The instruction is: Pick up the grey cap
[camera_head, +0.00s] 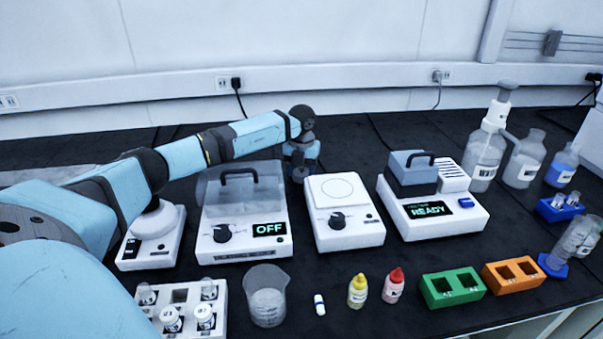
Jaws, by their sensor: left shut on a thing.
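My left gripper (299,172) points down at the back of the bench, in the gap between the OFF device and the flat-topped device. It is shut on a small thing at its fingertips. I take this to be the grey cap, but it is too small and dark there to make out. I see no separate loose grey cap elsewhere on the bench. My right gripper is not in view.
Close by stand the OFF device (243,240), the flat-topped device (350,233) and the READY device (432,225). A vial rack (180,294), a beaker (267,307), dropper bottles, green (452,288) and orange (512,275) racks stand in front. Bottles stand at right.

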